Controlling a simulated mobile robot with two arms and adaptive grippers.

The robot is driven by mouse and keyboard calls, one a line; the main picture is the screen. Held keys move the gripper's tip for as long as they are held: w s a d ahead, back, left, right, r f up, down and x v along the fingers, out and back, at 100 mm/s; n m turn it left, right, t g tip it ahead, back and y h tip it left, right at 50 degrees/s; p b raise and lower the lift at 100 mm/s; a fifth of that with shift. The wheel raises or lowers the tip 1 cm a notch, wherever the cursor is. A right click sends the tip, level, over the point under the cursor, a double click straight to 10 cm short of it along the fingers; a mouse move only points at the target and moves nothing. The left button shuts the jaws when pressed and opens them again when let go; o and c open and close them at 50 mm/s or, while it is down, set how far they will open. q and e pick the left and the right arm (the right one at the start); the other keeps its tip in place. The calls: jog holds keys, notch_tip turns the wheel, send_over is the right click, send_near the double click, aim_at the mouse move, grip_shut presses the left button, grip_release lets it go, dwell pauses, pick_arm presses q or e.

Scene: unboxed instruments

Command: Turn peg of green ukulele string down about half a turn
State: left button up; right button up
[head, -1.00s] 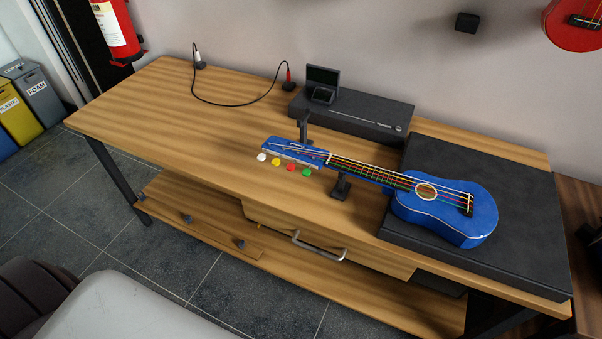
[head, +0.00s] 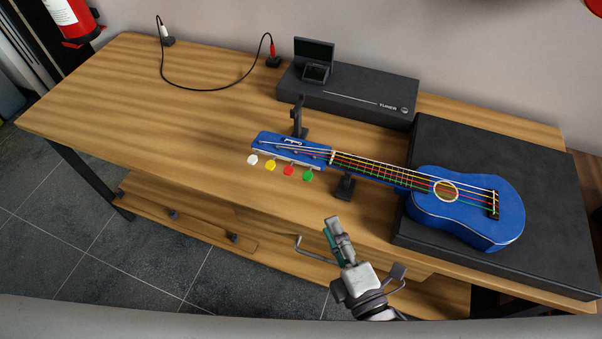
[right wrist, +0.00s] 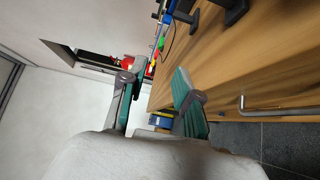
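The blue ukulele (head: 470,205) lies with its body on a black padded block and its neck pointing left. Its headstock (head: 288,147) carries white, yellow, red and green pegs along the front side. The green peg (head: 308,175) is the rightmost, closest to the neck. My right gripper (head: 334,230) is in front of the table edge, below and slightly right of the green peg, apart from it and empty. In the right wrist view the fingers (right wrist: 154,78) stand apart, with coloured pegs showing small beyond them. My left gripper is not in view.
A black tuner (head: 345,98) with a small screen stands behind the neck. Dark supports (head: 345,187) stand near the headstock. A cable (head: 215,88) lies at the back left. The black block (head: 550,215) fills the right end; the left tabletop is clear.

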aim_at(310, 180)
jog(key=p+x, duration=0.1)
jog(key=x, duration=1.1)
jog(key=shift+w+a+f, duration=0.1)
jog(key=shift+w, duration=0.25)
jog(key=shift+c, duration=0.2)
grip_shut()
